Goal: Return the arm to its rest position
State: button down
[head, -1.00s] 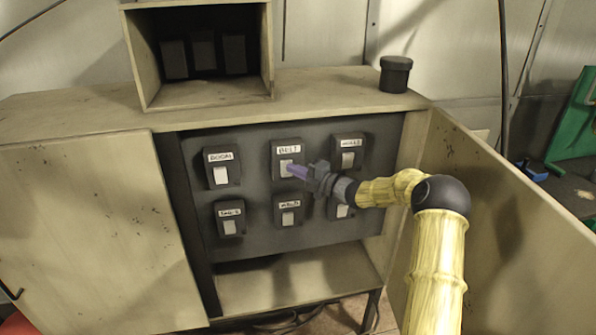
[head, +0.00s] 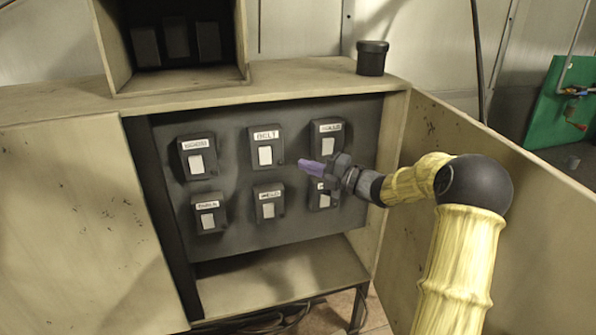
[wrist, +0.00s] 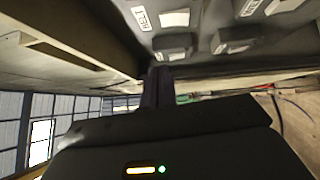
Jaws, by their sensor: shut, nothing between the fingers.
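My gripper (head: 308,165) is shut and empty in the head view, its purple fingers pointing left in front of the switch panel (head: 225,225). It hangs to the right of the BELT switch (head: 265,155), apart from it, and partly covers the lower right switch (head: 320,200). My yellow arm comes in from the lower right. In the wrist view the dark gripper body fills the bottom, and the BELT label (wrist: 142,18) with its switch shows at the top.
The panel carries several labelled white switches inside an open cabinet. The cabinet's open right door (head: 500,190) stands close beside my arm. A black jar (head: 372,58) and an open box (head: 170,85) sit on the cabinet top. The space below the panel is empty.

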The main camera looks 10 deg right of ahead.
jog(key=s+a+f+m+h, duration=0.4)
jog(key=f+m+h, duration=0.3)
jog(key=m+h, duration=0.55)
jog(key=s+a+f+m+g, duration=0.1)
jog(key=s+f+m+g, duration=0.2)
jog(key=s, duration=0.6)
jog(key=s+f+m+g+h, duration=0.1)
jog(key=s+f+m+g, duration=0.2)
jog(key=s+m, duration=0.4)
jog(key=s+a+f+m+g, duration=0.1)
jog(key=s+f+m+g, duration=0.2)
jog(key=s, duration=0.8)
jog(key=m+g, duration=0.1)
jog(key=m, duration=0.1)
jog(key=shift+s+a+m, duration=0.3)
jog(key=shift+s+m, duration=0.05)
jog(key=shift+f, duration=0.1)
